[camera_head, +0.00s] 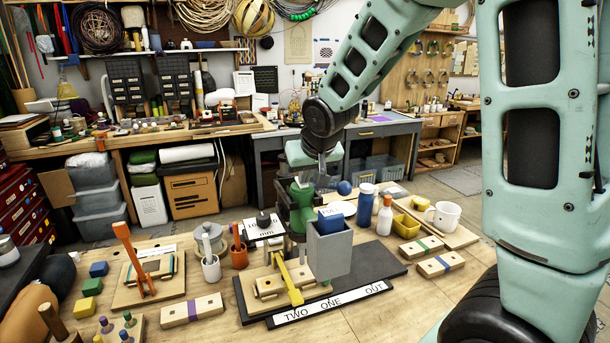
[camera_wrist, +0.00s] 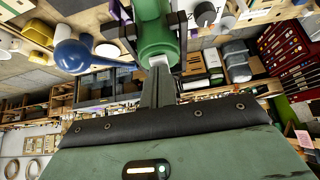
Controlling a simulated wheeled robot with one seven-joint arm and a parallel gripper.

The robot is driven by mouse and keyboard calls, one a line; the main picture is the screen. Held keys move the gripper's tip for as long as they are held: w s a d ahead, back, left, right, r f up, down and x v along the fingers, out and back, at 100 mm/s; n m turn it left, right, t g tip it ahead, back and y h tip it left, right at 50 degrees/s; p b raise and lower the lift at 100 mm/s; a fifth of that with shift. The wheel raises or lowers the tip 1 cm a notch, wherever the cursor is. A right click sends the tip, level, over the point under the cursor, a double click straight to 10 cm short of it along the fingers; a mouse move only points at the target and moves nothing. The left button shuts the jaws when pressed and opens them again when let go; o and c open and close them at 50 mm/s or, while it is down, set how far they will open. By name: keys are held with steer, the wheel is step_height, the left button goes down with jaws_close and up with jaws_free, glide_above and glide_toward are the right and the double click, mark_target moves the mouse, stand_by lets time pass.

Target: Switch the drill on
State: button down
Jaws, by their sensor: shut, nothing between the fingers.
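The green drill (camera_head: 302,208) stands upright on a dark base board (camera_head: 385,262) on the wooden table. Its green body (camera_wrist: 155,32) fills the top middle of the wrist view. A blue ball knob (camera_head: 344,188) sticks out at its right; it also shows in the wrist view (camera_wrist: 72,57). My gripper (camera_head: 321,178) is shut and empty, above and close to the drill's top. In the wrist view my fingertips (camera_wrist: 160,68) point at a small pale square piece (camera_wrist: 160,61) on the drill's end. I cannot tell whether they touch it or whether it is the switch.
A grey box (camera_head: 330,250) with a blue block (camera_head: 337,223) stands in front of the drill. A yellow lever (camera_head: 288,280) lies beside it. A label strip (camera_head: 330,304) reads TWO, ONE, OUT. Bottles (camera_head: 366,203), a white mug (camera_head: 443,217) and wooden blocks (camera_head: 440,263) stand at the right.

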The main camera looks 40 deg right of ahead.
steer(key=shift+r, duration=0.1)
steer(key=shift+w+d+r+p, duration=0.2)
steer(key=shift+w+r+p, duration=0.15)
steer(key=shift+w+p, duration=0.35)
